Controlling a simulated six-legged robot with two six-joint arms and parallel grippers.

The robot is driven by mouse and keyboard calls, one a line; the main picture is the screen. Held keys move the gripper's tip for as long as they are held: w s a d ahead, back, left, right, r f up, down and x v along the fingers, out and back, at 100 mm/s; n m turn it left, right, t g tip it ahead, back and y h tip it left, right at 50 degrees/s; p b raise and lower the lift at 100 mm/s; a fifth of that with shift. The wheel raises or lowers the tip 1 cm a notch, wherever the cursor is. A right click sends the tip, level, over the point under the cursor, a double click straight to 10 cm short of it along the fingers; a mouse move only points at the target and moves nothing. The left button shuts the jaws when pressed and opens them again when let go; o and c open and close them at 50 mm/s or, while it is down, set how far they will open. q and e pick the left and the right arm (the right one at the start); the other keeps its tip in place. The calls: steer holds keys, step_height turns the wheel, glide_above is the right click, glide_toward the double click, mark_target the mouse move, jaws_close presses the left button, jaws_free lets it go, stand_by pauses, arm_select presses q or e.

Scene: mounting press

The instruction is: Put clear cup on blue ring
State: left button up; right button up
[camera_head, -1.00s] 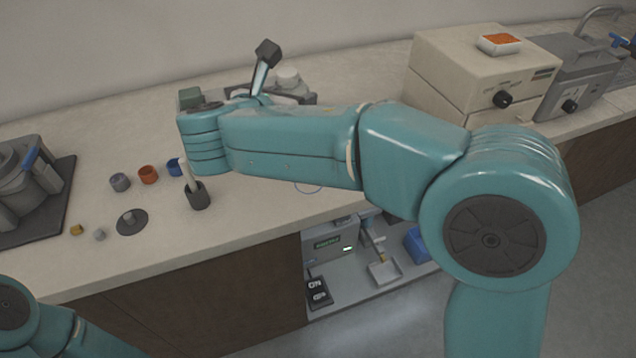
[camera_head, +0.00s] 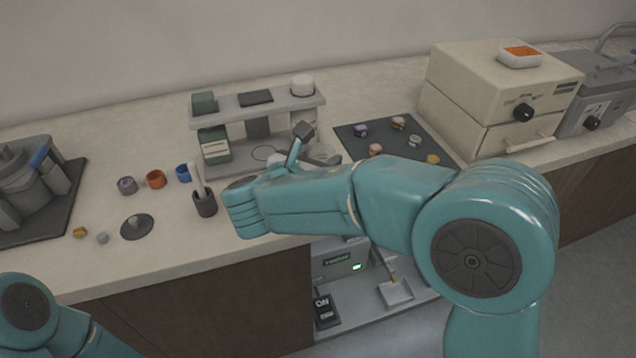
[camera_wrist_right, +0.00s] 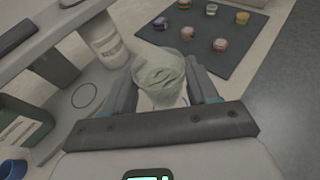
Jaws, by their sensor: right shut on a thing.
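The clear cup (camera_wrist_right: 160,78) is held between the two dark fingers of my right gripper (camera_wrist_right: 164,92) in the right wrist view; I look down into it. In the head view my right gripper (camera_head: 318,160) is mostly behind my own wrist, with a pale bit of the cup (camera_head: 329,152) just visible past it. It is over the counter in front of the shelf's right part. I cannot tell the cup's height. My left gripper is out of view.
A dark mat (camera_head: 358,132) with small samples lies to the right. A pen holder (camera_head: 205,204) and small orange (camera_head: 156,179) and blue (camera_head: 183,173) cups are left.

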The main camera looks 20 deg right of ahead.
step_height(320, 180, down, 6)
steer(key=shift+r+b, duration=0.25)
steer(key=shift+b, duration=0.2)
steer(key=shift+f, duration=0.1)
steer(key=o, duration=1.1)
steer(key=shift+c, duration=0.2)
steer(key=shift+r, duration=0.25)
steer(key=v, duration=1.2)
steer(key=shift+p, duration=0.4)
steer(key=shift+s+f, duration=0.1)
steer(key=shift+f, duration=0.05)
